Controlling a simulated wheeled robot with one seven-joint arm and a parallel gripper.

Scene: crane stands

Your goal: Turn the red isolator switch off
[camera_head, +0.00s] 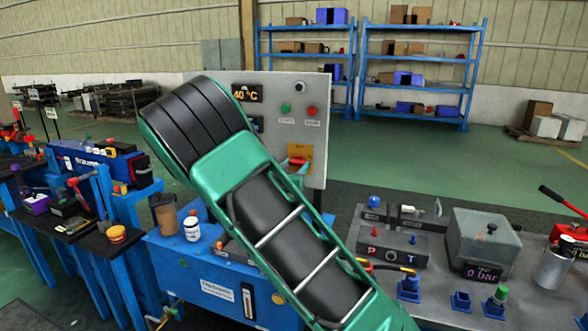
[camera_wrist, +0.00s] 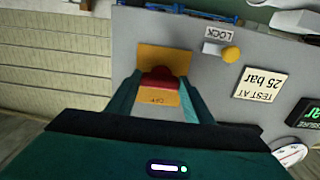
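The red isolator switch (camera_wrist: 160,78) sits on a yellow-orange plate (camera_wrist: 178,58) on a grey panel. In the wrist view, my gripper (camera_wrist: 162,80) has its two teal fingers apart, one on each side of the red switch. Small gaps seem to remain, but contact at the fingertips is hard to tell. Dark upside-down lettering shows on the yellow plate below the switch.
The wrist view shows a yellow knob (camera_wrist: 231,54) by an upside-down LOCK label and a 25 bar sign (camera_wrist: 261,84). In the head view, a blue bench (camera_head: 215,276) with a white jar (camera_head: 192,228) stands below the panel. A grey bench with a clear box (camera_head: 482,238) is at right.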

